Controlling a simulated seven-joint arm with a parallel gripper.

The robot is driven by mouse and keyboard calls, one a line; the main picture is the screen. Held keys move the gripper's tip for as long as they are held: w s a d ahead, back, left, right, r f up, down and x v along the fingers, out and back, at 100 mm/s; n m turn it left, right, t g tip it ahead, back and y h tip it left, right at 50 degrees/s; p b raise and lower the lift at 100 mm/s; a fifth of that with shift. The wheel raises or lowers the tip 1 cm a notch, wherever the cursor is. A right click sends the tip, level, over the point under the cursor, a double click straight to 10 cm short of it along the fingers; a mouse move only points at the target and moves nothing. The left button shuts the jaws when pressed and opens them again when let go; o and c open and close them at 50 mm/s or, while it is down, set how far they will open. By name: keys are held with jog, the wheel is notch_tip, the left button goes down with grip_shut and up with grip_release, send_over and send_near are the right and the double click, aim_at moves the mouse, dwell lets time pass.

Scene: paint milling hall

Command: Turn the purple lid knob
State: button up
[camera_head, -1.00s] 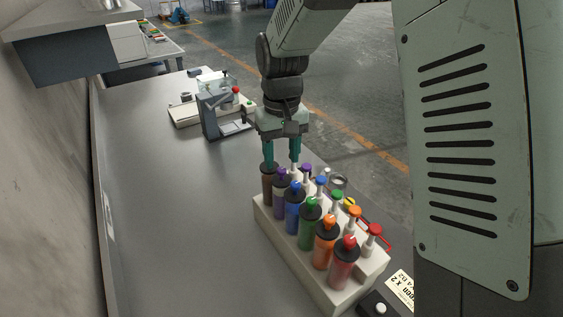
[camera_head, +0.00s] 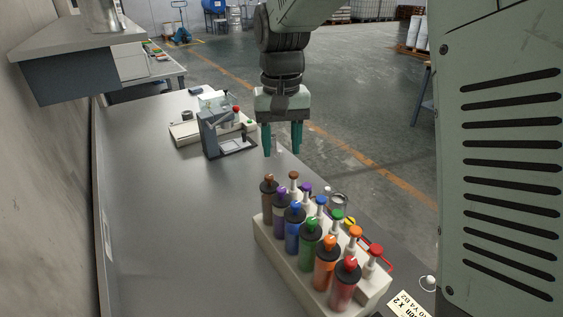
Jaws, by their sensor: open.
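A pale rack (camera_head: 282,262) on the bench holds a row of upright coloured bottles with dark lids. The purple bottle (camera_head: 280,212) stands second from the far end, with a purple lid knob (camera_head: 281,192) on top. A brown bottle (camera_head: 268,194) is beyond it and a blue bottle (camera_head: 294,234) is nearer. A second purple knob (camera_head: 306,187) tops a white stem in the row behind. My gripper (camera_head: 282,152) is open and empty, pointing down with teal fingers. It appears above and beyond the rack's far end, apart from the knobs.
A grey press-like device (camera_head: 212,132) with a red knob stands farther back on the bench (camera_head: 165,220). The bench left of the rack is clear. A metal hood (camera_head: 80,60) overhangs at the upper left. A labelled card (camera_head: 408,306) lies at the front right.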

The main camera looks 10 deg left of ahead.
aim_at(282, 188)
notch_tip(282, 188, down, 11)
jog(key=m, duration=0.3)
jog(key=shift+m, duration=0.4)
jog(key=shift+c, duration=0.3)
grip_shut()
